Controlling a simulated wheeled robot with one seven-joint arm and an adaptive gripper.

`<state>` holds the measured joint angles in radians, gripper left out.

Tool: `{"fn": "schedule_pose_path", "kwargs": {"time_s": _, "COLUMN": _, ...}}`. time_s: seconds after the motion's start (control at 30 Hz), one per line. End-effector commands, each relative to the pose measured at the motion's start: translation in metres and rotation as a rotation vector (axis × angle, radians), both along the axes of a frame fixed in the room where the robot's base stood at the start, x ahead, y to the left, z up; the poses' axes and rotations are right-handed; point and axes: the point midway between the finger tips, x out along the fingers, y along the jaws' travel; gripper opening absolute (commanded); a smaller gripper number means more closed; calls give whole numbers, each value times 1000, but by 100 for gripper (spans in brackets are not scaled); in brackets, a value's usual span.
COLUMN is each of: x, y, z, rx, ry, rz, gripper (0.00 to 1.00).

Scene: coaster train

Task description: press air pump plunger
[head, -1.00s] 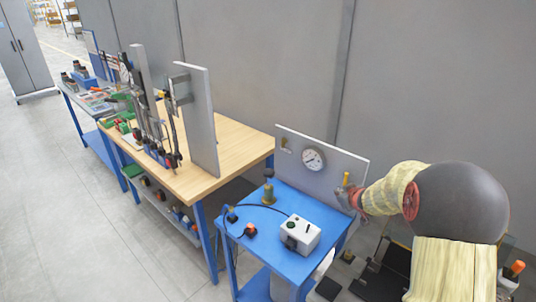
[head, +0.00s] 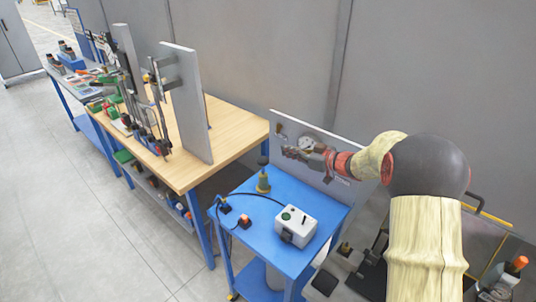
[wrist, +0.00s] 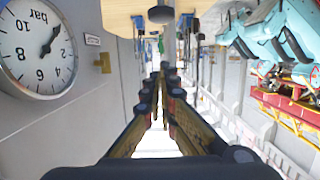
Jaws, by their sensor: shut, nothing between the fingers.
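The likely air pump is a brass-coloured fitting with a dark round knob on top (head: 263,178), standing upright at the back left of a small blue table (head: 290,190). My gripper (head: 288,150) is at the upright grey panel behind this table, in front of the gauge, above and right of the knob and apart from it. Its fingers point left. In the wrist view the fingers (wrist: 163,70) come together at their tips with nothing between them. The dark knob at the top of that view (wrist: 160,14) may be the pump's; I cannot be sure.
A round pressure gauge (wrist: 34,48) is on the grey panel (head: 345,180), partly behind my gripper in the head view. A white box (head: 295,225) with a green button and a black hose share the blue table. A wooden bench (head: 225,150) stands left.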

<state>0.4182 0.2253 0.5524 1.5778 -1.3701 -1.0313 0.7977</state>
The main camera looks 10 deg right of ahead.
Motion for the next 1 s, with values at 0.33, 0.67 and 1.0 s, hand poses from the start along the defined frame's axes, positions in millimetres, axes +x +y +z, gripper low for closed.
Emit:
{"fn": "schedule_pose_path", "kwargs": {"time_s": 0.33, "x": 17, "y": 14, "z": -7, "rx": -1, "ry": -1, "rz": 2, "gripper": 0}}
{"fn": "schedule_pose_path", "kwargs": {"time_s": 0.67, "x": 68, "y": 50, "z": -24, "rx": -3, "ry": -1, "rz": 3, "gripper": 0}}
{"fn": "schedule_pose_path", "kwargs": {"time_s": 1.0, "x": 79, "y": 57, "z": -59, "rx": -2, "ry": 0, "rz": -2, "gripper": 0}}
